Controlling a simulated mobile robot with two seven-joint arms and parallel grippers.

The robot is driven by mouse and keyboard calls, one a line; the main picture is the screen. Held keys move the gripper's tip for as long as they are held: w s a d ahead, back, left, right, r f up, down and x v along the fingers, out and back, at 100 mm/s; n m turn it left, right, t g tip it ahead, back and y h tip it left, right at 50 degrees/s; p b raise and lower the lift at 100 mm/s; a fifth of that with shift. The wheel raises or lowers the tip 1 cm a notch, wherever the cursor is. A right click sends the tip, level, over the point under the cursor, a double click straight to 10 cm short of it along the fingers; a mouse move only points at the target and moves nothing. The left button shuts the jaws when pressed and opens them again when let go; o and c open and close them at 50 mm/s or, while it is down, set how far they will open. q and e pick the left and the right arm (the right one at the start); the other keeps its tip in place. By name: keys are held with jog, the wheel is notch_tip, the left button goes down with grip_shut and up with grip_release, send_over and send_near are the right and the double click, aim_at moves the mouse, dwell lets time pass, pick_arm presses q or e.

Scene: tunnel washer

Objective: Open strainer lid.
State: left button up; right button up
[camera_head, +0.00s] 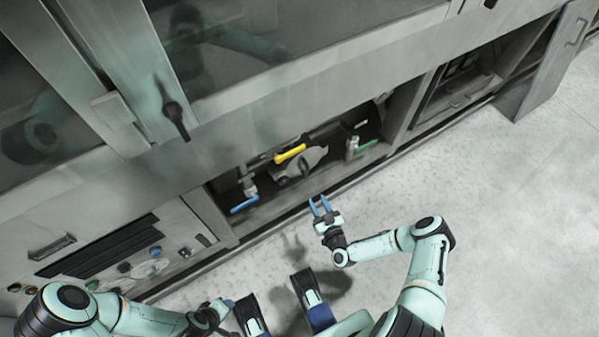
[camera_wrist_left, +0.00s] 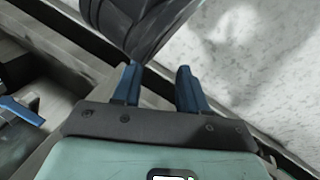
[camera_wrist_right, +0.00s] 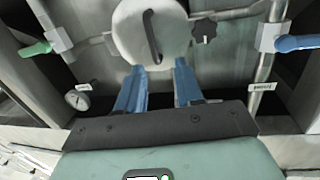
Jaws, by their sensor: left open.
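The strainer lid (camera_wrist_right: 135,42) is a pale round cover with a dark bar handle (camera_wrist_right: 152,36) across it in the right wrist view. In the head view the lid (camera_head: 315,155) sits inside the open lower bay, beside a yellow lever (camera_head: 290,153). My right gripper (camera_head: 320,200) is open and empty in front of the bay, its fingers pointing at the lid. In the right wrist view the fingertips (camera_wrist_right: 158,66) lie just below the lid's edge; contact cannot be told. My left gripper (camera_wrist_left: 157,72) is open and empty, low at the left in the head view.
A black knob (camera_wrist_right: 203,32) is beside the lid. A blue lever (camera_head: 244,204) and a green lever (camera_head: 367,146) flank the bay. A gauge (camera_wrist_right: 78,99) sits low there. An open door (camera_head: 549,60) stands at far right. The floor (camera_head: 510,220) at right is clear.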

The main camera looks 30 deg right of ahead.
aim_at(308, 173)
jog(key=shift+h, duration=0.3)
jog(key=w, duration=0.3)
jog(key=w+d+b, duration=0.1)
jog(key=w, duration=0.1)
jog(key=w+d+b, duration=0.1)
jog(key=w, duration=0.2)
jog(key=shift+w, duration=0.35)
jog(key=w, duration=0.1)
jog(key=w+b, duration=0.1)
jog(key=w, duration=0.1)
jog(key=shift+w+d+t, duration=0.25)
jog(key=shift+w+t, duration=0.05)
jog(key=shift+w, duration=0.05)
pick_arm(q)
notch_tip(308, 173, down, 5)
jog(key=w+a, duration=0.1)
jog(key=a, duration=0.1)
jog(key=shift+w+a+n+y+b, duration=0.25)
jog(key=shift+a+n+y+b, duration=0.05)
jog(key=shift+y, duration=0.1)
pick_arm(e)
jog(key=shift+w+d+r, duration=0.1)
jog(key=shift+w, duration=0.45)
pick_arm(q)
jog(key=shift+f, duration=0.1)
pick_arm(e)
grip_shut()
